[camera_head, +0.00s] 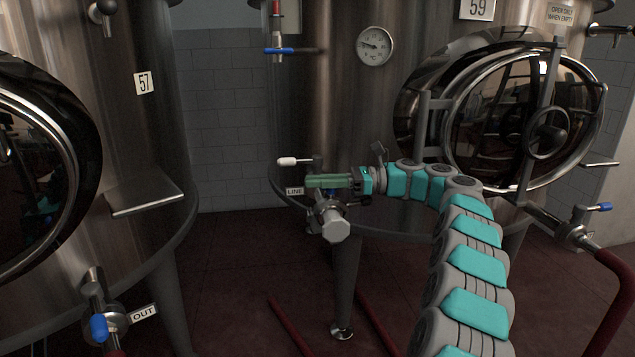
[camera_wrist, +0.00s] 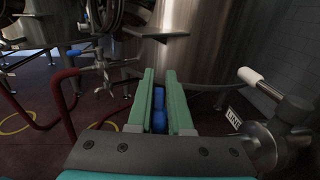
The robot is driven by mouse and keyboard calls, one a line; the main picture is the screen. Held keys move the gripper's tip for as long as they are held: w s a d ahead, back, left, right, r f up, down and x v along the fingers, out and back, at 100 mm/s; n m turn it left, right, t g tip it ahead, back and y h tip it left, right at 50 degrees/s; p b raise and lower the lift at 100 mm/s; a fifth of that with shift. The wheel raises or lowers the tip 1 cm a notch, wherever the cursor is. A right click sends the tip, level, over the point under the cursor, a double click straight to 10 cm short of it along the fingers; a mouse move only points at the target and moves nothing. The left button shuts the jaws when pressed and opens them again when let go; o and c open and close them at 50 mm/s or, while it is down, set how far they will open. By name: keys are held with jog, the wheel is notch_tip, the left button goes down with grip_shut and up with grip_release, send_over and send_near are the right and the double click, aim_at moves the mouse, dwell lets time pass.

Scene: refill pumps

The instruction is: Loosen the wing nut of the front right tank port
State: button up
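My gripper (camera_head: 328,181), with green fingers, points left at the port fitting (camera_head: 334,222) low on the front of tank 59. In the head view the fingers cover part of this fitting. In the wrist view my gripper (camera_wrist: 158,100) is open, with a gap between its fingers. Two small blue parts (camera_wrist: 158,118) show in that gap; they may be the wing nut's wings, but I cannot tell. Whether the fingers touch them is unclear. A "LINE" tag (camera_head: 295,191) and a white-handled lever (camera_head: 290,161) are beside the fitting; both show in the wrist view too.
Tank 57 (camera_head: 143,120) stands at the left, with a shelf plate (camera_head: 146,197) and a blue-handled "OUT" valve (camera_head: 99,328). Tank 59 has a round hatch (camera_head: 525,115) and a gauge (camera_head: 375,45). Red hoses (camera_head: 288,327) lie on the floor. Between the tanks is free room.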

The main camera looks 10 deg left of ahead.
jog(key=o, duration=0.4)
jog(key=shift+a, duration=0.1)
jog(key=shift+r+t, duration=0.1)
jog(key=shift+t, duration=0.2)
jog(key=shift+w+m+t, duration=0.15)
jog(key=shift+m+t, duration=0.55)
jog(key=shift+t, duration=0.1)
jog(key=shift+r+t, duration=0.1)
jog(key=shift+t, duration=0.2)
